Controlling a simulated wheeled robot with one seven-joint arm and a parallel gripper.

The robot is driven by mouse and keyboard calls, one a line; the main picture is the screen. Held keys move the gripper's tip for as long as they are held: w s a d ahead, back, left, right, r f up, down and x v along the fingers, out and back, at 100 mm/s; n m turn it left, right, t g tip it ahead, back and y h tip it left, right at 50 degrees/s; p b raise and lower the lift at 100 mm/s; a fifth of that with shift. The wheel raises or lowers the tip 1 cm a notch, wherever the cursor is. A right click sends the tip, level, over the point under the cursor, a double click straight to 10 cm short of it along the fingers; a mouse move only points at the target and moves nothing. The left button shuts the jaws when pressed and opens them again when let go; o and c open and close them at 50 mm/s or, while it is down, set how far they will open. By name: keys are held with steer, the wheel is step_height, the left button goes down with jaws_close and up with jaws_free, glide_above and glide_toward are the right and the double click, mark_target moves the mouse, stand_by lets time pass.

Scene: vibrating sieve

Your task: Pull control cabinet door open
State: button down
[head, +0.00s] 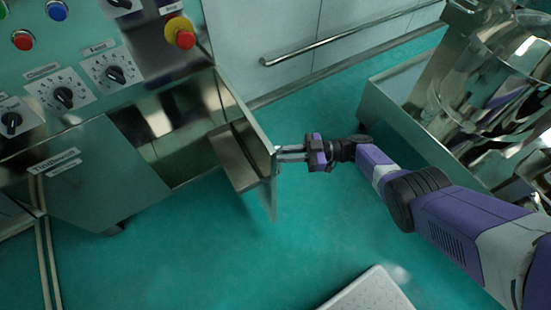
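The control cabinet (100,180) is a metal box on the left, with knobs and buttons on its upper panel. Its door (262,165) stands out from the cabinet's right side, swung open, and part of the interior shows. A box-like metal ledge (233,158) sits on the door's inner side. My gripper (280,153) reaches in from the right, its two pale fingers at the outer side of the door near its free edge. The fingertips are close together there. Any handle is too small or hidden to make out, so I cannot tell whether they hold it.
A red and yellow emergency button (180,32) is on the panel. A wall rail (330,40) runs behind. A shiny metal machine (490,90) stands at the right behind my arm. A pale platform (372,293) is at the bottom. Green floor below the door is clear.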

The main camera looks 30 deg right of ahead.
steer(key=shift+w+d+r, duration=0.2)
steer(key=shift+w+d, duration=0.05)
steer(key=shift+w, duration=0.05)
steer(key=c, duration=1.5)
jaws_free()
steer(key=shift+o, duration=0.5)
steer(key=shift+a+f, duration=0.1)
steer(key=shift+s, duration=0.1)
steer(key=b+v, duration=0.1)
steer(key=v, duration=0.6)
steer(key=shift+s+d, duration=0.15)
steer(key=shift+d, duration=0.25)
